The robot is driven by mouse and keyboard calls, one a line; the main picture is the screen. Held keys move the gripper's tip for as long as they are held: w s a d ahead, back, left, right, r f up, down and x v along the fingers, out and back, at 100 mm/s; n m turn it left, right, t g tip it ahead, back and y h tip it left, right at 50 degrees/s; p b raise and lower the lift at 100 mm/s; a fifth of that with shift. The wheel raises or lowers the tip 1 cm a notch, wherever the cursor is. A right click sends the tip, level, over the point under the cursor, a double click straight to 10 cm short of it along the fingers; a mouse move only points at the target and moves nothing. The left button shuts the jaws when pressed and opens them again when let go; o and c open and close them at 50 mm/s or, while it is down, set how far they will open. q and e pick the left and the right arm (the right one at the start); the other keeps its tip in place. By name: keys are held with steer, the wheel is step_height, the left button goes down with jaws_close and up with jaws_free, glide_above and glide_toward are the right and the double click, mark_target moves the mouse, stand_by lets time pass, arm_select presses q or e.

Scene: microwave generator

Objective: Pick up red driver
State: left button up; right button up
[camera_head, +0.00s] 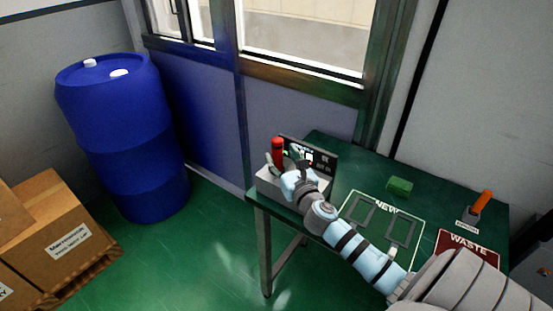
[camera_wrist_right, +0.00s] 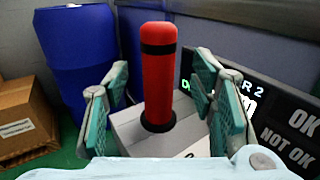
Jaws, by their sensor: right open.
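The red driver (camera_head: 278,152) stands upright in a grey holder (camera_head: 264,184) at the left end of the green table. In the right wrist view the driver (camera_wrist_right: 158,75) has a red handle with black bands, and its lower end is hidden in the holder (camera_wrist_right: 130,130). My right gripper (camera_head: 281,160) is at the driver. In the right wrist view its teal-padded fingers (camera_wrist_right: 160,90) are open, one on each side of the handle, with gaps showing. My left gripper is not in view.
A dark display panel (camera_head: 318,158) stands just behind the holder. The table (camera_head: 340,165) also carries a green block (camera_head: 399,187), an orange-handled tool (camera_head: 482,201), a "NEW" outline and a red "WASTE" area (camera_head: 468,249). A blue barrel (camera_head: 125,135) and boxes (camera_head: 60,235) stand left.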

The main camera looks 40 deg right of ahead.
mark_target(279, 152)
steer(key=x, duration=0.3)
steer(key=shift+w+r, duration=0.1)
steer(key=shift+w, duration=0.25)
steer(key=shift+s, duration=0.1)
jaws_close()
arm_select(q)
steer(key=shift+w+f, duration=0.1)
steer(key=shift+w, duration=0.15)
arm_select(e)
steer(key=shift+r, duration=0.15)
